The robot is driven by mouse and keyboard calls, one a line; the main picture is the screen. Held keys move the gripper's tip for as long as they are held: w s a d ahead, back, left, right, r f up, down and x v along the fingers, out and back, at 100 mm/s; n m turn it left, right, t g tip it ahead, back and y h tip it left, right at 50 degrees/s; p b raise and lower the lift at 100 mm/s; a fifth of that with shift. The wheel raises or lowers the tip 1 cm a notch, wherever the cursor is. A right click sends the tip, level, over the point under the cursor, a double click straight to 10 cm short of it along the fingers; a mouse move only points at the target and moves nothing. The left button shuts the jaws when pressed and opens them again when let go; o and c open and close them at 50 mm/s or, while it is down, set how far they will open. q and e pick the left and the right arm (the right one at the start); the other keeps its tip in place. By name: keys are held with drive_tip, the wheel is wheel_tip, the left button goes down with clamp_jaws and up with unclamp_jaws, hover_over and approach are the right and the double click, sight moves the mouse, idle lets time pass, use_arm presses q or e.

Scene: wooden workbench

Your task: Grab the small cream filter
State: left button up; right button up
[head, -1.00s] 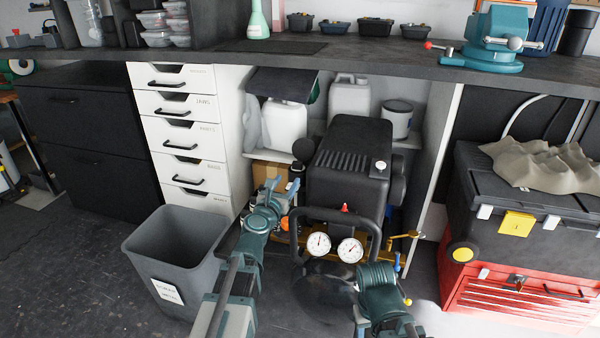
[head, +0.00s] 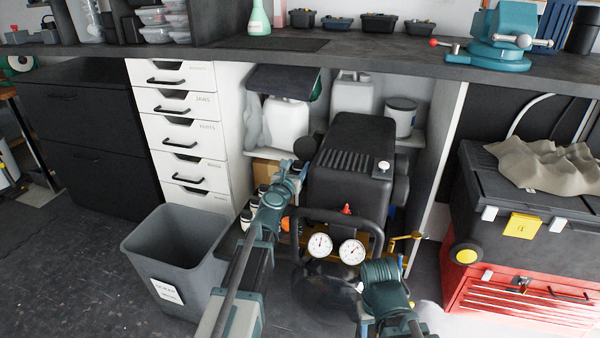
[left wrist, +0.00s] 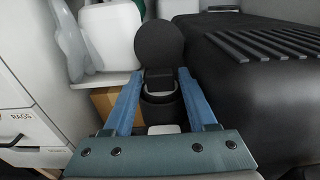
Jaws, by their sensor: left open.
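My left gripper (head: 291,168) reaches into the bay under the bench, left of the black compressor (head: 350,165). In the left wrist view its two blue fingers (left wrist: 157,82) are apart, with nothing clearly held. Between and beyond them stand a dark cylindrical part (left wrist: 160,106) and a round black disc (left wrist: 159,46). A small pale patch (left wrist: 163,129) shows low between the fingers; I cannot tell whether it is the cream filter. I cannot make out the filter surely in either view. My right gripper (head: 382,272) is low in front of the compressor, its jaws unclear.
White drawers (head: 185,130) and a grey bin (head: 178,250) stand left of my left arm. White jugs (head: 286,124) sit on the shelf behind. A cardboard box (left wrist: 103,104) is below them. The compressor closely bounds the gripper's right side. A red toolbox (head: 520,298) stands right.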

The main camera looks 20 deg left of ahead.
sight(297, 171)
use_arm(q)
clamp_jaws()
drive_tip(key=shift+r, duration=0.2)
idle(0.3)
wheel_tip(297, 171, up, 18)
drive_tip(key=p, duration=1.8)
drive_tip(key=shift+f, duration=0.15)
